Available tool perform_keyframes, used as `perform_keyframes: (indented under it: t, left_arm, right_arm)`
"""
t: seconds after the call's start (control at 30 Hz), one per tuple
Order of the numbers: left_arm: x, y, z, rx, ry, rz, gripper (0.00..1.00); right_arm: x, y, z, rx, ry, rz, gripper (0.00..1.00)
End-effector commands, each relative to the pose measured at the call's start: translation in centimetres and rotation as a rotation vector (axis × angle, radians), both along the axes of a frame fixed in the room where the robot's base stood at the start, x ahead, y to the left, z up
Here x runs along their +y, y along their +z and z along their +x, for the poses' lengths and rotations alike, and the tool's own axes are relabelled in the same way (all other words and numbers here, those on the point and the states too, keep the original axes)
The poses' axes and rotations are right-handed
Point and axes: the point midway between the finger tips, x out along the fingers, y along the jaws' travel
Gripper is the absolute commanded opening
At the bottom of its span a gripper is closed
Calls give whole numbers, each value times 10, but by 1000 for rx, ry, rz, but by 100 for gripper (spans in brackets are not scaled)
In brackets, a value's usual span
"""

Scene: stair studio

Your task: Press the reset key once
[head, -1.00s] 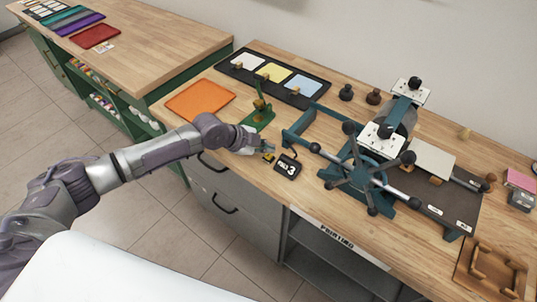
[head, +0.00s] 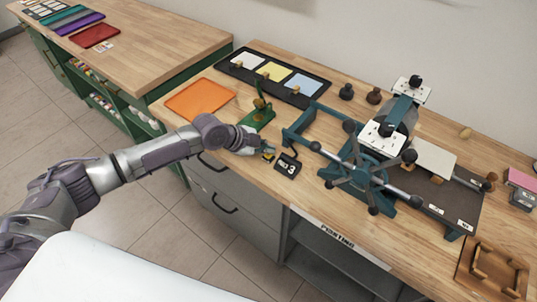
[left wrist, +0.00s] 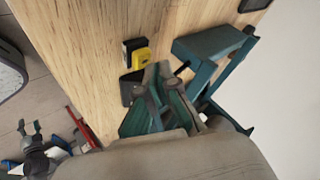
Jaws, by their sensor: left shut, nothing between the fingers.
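The black counter (head: 287,165) lies on the bench, its face showing a white 3. A small yellow and black key block (head: 268,157) sits just left of it; I take it for the reset key. In the left wrist view the yellow block (left wrist: 141,56) shows just beyond my fingertips. The counter there (left wrist: 130,86) is partly hidden by my fingers. My left gripper (head: 267,149) is shut and empty, low over the bench beside the key block. Its fingers also show in the left wrist view (left wrist: 160,82). I cannot tell whether they touch the key. My right gripper is not seen.
The teal press (head: 360,172) with its spoked wheel stands close on the right. A green stand (head: 259,114) and an orange sheet (head: 201,98) are behind and left. A black tray (head: 312,92) with coloured sheets lies at the back. Bench front is clear.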

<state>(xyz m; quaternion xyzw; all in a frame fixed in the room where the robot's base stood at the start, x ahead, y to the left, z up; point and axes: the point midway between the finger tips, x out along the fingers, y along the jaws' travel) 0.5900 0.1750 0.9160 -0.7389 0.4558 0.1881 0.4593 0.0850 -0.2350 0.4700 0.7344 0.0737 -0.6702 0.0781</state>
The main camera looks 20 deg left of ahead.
Motion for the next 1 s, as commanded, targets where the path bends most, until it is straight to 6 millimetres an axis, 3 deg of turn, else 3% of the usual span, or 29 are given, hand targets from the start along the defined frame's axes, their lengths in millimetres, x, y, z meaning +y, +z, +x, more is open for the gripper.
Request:
perform_keyframes:
  t: [1.0]
  left_arm:
    - [0,-10,0,0,0,0,0]
  right_arm:
    - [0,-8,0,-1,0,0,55]
